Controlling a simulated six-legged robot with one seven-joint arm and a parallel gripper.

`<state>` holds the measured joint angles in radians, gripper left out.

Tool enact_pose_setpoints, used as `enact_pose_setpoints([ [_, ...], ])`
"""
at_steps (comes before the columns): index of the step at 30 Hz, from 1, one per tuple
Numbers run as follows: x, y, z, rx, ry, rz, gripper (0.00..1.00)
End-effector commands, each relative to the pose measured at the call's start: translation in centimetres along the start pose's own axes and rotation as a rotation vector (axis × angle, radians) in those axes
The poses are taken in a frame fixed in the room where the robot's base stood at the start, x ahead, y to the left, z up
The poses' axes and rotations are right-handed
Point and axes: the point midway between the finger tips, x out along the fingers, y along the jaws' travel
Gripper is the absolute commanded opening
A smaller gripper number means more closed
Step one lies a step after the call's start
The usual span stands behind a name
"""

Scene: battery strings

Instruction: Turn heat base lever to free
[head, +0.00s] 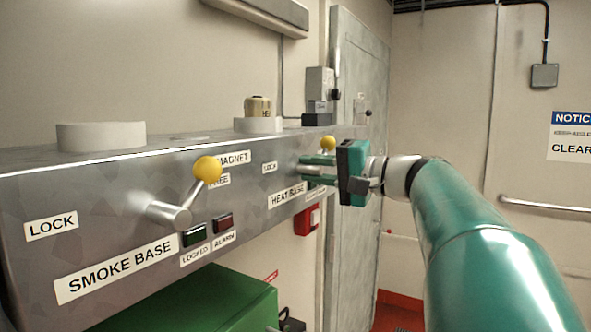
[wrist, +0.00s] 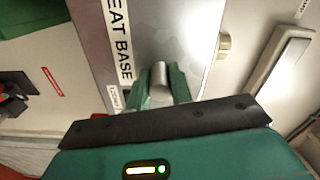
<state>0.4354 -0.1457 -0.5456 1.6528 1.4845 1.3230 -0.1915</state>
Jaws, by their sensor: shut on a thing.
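The heat base lever shows its yellow ball (head: 327,143) just above my gripper (head: 312,170) in the head view. In the wrist view, the green fingers (wrist: 160,88) are shut on a grey metal cylinder of the lever (wrist: 159,76). The HEAT BASE label (head: 287,195) is left of and below the gripper, and it also shows in the wrist view (wrist: 120,45). A LOCK label (head: 269,168) is to its left. No FREE label for this lever is visible.
The smoke base lever (head: 208,169) stands out from the panel at left, its ball beside a FREE label. A white base with a tan detector (head: 258,107) sits on the panel top. A green box (head: 195,303) is below. A grey door (head: 358,60) stands behind.

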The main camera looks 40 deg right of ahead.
Motion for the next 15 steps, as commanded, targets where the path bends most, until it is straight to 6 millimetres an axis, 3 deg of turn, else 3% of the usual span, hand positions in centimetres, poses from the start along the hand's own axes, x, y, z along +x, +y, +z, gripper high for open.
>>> enact_pose_setpoints([
  [15,-0.19,-0.02,-0.11,0.056,0.005,0.0,0.0],
])
